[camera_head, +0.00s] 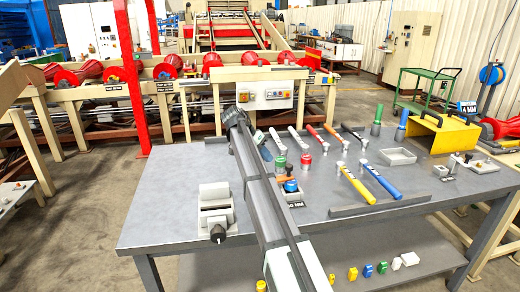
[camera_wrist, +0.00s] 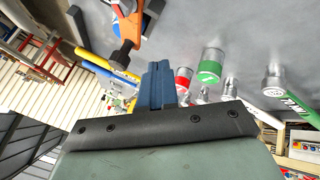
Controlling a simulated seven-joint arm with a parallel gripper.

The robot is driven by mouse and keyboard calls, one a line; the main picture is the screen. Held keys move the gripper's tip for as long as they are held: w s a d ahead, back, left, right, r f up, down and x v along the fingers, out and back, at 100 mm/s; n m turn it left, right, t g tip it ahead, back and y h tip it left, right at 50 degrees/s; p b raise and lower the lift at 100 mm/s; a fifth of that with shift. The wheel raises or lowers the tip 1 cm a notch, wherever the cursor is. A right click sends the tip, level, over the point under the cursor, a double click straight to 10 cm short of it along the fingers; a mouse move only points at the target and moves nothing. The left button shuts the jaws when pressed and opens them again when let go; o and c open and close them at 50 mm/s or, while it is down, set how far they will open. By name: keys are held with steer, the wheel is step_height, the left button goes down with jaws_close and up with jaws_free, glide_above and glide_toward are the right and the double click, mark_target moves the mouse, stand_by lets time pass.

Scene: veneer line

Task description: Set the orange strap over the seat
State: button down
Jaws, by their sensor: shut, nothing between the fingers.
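An orange piece (camera_head: 285,172), likely the strap, lies on the grey workbench just right of my arm. It also shows at the top of the wrist view (camera_wrist: 130,27), with a dark part below it. A blue round part (camera_head: 291,186) is close beside it on a small base with a label reading MM (camera_head: 295,204); I cannot tell if this is the seat. My gripper's blue fingers (camera_wrist: 157,84) are together with nothing between them, apart from the orange piece. In the head view my arm reaches over the bench and the fingertips are hidden.
Red and green cans (camera_head: 305,161) and several hammers lie right of my arm. A grey vise-like block (camera_head: 215,203) stands left.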

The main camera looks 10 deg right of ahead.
steer(key=shift+s+d+f, duration=0.35)
steer(key=shift+s+d, duration=0.15)
steer(key=shift+d, duration=0.2)
steer(key=shift+s+d+f, duration=0.3)
steer(key=shift+s+d, duration=0.25)
steer(key=shift+d, duration=0.2)
steer(key=shift+s+d+f, duration=0.35)
steer(key=shift+s+d, duration=0.15)
steer(key=shift+d, duration=0.2)
steer(key=shift+s+d, duration=0.35)
steer(key=shift+s, duration=0.2)
steer(key=shift+w, duration=0.15)
